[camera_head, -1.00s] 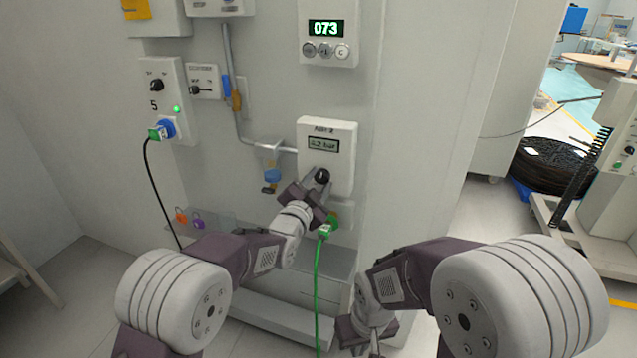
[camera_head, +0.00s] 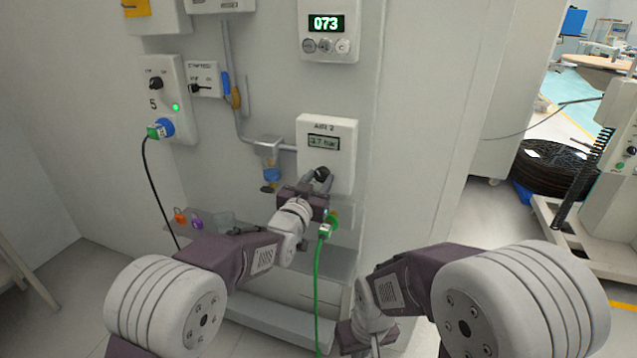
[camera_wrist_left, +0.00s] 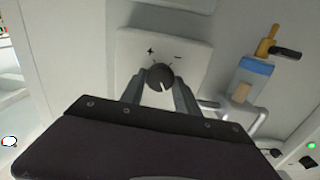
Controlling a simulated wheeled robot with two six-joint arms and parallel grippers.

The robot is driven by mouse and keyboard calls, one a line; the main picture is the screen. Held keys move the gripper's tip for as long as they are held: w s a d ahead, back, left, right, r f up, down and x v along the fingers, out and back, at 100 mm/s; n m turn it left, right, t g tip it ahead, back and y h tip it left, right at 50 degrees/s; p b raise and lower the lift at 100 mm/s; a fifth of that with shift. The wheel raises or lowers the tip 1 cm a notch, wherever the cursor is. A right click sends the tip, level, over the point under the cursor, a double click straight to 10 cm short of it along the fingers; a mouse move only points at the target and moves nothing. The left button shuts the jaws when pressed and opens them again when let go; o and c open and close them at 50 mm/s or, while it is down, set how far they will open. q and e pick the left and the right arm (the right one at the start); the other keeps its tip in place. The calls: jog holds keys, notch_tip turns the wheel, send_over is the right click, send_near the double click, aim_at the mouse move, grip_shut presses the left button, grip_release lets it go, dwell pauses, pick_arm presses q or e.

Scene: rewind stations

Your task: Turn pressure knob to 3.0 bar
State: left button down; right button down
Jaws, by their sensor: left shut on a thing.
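The black pressure knob (camera_head: 321,173) is on the lower front of the white AIR 2 box (camera_head: 343,172). The display (camera_head: 323,142) above it appears to read 3.7 bar; its first digit is not sharp. My left gripper (camera_head: 317,184) is shut on the knob from below. In the left wrist view, the fingers (camera_wrist_left: 160,88) lie on either side of the knob (camera_wrist_left: 160,74), near plus and minus marks. My right gripper (camera_head: 357,337) is low at the bottom of the head view, away from the box, and its jaws are not clear.
A green plug with a green hose (camera_head: 324,231) hangs just below the AIR 2 box, close to my left gripper. A blue-bowled filter (camera_head: 271,174) is left of the box. A counter display (camera_head: 327,23) showing 073 is above. A metal shelf (camera_head: 330,262) juts out below.

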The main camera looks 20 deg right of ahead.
pick_arm(q)
jog(key=shift+n, duration=0.5)
jog(key=c, duration=0.9)
grip_release()
jog(key=v, duration=0.9)
